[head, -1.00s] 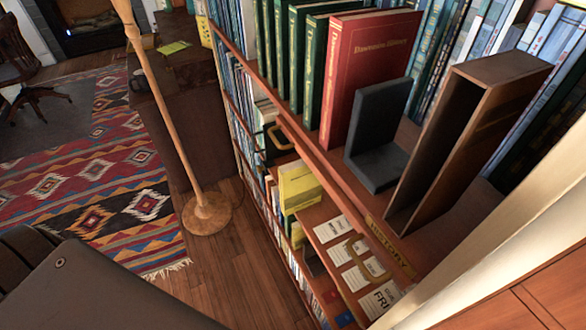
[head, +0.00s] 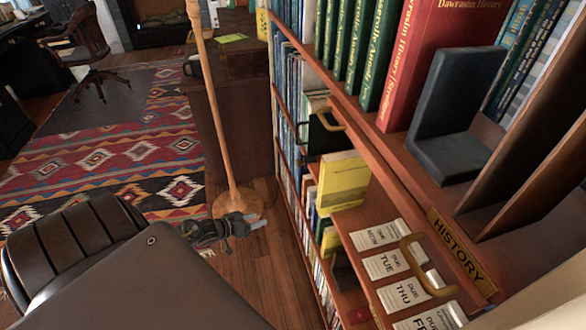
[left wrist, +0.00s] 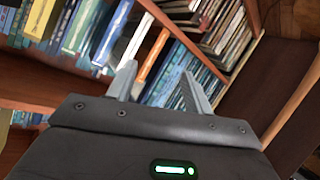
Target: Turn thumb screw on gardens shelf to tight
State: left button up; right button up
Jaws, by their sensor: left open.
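No thumb screw can be made out in either view, and no label reading gardens shows. The bookcase shelf (head: 480,205) on the right bears a yellow HISTORY label (head: 458,252). My left gripper (head: 258,222) is in front of the lamp's foot, apart from the bookcase in the picture. In the left wrist view its two fingers (left wrist: 160,85) are apart with nothing between them, pointing toward shelves of books. My right gripper is in neither view.
A dark bookend (head: 455,115) stands by a red book (head: 430,60). A yellow book (head: 342,180) and due-date cards (head: 385,265) are lower down. A wooden floor lamp (head: 222,120) stands left of the bookcase. Bare floor and a patterned rug (head: 110,165) lie left.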

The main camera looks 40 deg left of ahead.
pick_arm(q)
jog(key=w+a+r+m+t+h+b, duration=0.15)
jog(key=w+r+h, duration=0.3)
jog(key=r, duration=0.65)
jog(key=h+b, duration=0.3)
send_near(300, 163)
jog(key=a+f+x, duration=0.1)
jog(key=x, duration=0.7)
jog(key=shift+w+m, duration=0.3)
jog(key=shift+m, duration=0.15)
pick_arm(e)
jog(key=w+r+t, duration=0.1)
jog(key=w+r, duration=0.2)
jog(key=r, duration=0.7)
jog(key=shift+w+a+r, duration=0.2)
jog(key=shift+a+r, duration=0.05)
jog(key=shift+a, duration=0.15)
pick_arm(q)
jog(key=shift+t, duration=0.25)
jog(key=c, duration=0.9)
